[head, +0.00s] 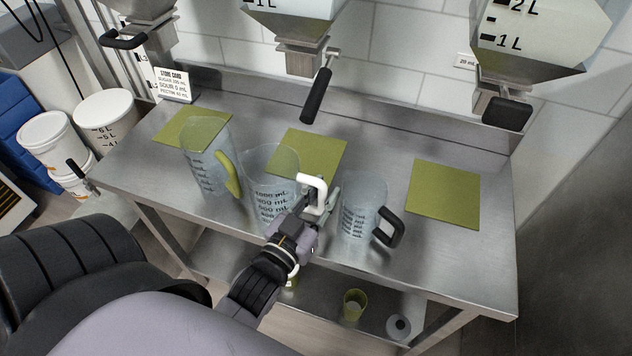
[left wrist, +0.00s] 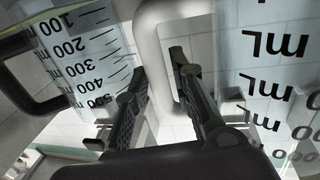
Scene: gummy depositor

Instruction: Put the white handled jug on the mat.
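The clear jug with the white handle (head: 268,181) stands upright on the steel table, in front of the middle green mat (head: 325,147), partly covering it in the head view. Its white handle (head: 314,190) points right. My left gripper (head: 325,204) is at this handle. In the left wrist view, the open fingers (left wrist: 158,95) have the white handle (left wrist: 160,38) between them, nearer the right finger, with a gap on the left. The jug's wall (left wrist: 270,65) fills the right side there. My arm hides part of the jug's base. My right gripper is not in view.
A black-handled jug (head: 358,213) stands close to the right of my gripper. A yellow-green-handled jug (head: 203,165) stands to the left. Other mats lie at left (head: 172,137) and right (head: 445,192). Depositor hoppers (head: 300,45) with levers (head: 316,97) hang above the table's back.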

